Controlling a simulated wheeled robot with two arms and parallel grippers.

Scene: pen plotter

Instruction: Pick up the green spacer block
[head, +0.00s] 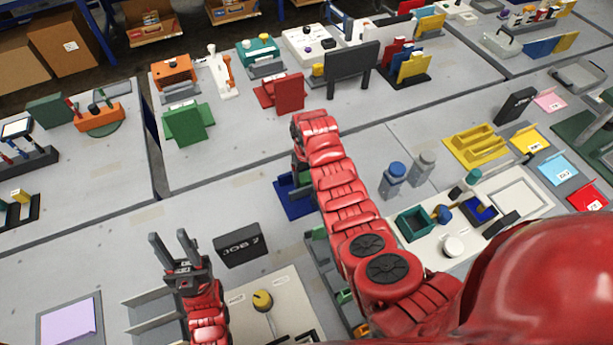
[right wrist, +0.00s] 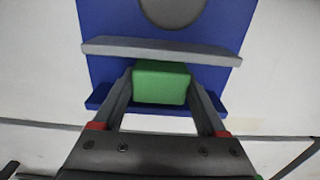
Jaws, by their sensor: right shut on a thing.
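The green spacer block (right wrist: 161,82) is between the two fingers of my right gripper (right wrist: 161,92) in the right wrist view, and the gripper is shut on it. The block is at a blue stand (right wrist: 100,30) with a grey crossbar (right wrist: 160,48) just beyond it. Whether the block still touches the stand I cannot tell. In the head view my right arm hides the block, and the blue stand (head: 292,205) shows partly beside the arm. My left gripper (head: 168,236) points up, open and empty, at the lower left.
A dark "JOB 7" sign (head: 238,244) stands to the right of my left gripper. A pale panel with a yellow knob (head: 262,301) lies near the front. Blue-capped and grey cylinders (head: 396,172) and a teal tray (head: 414,225) are right of my right arm.

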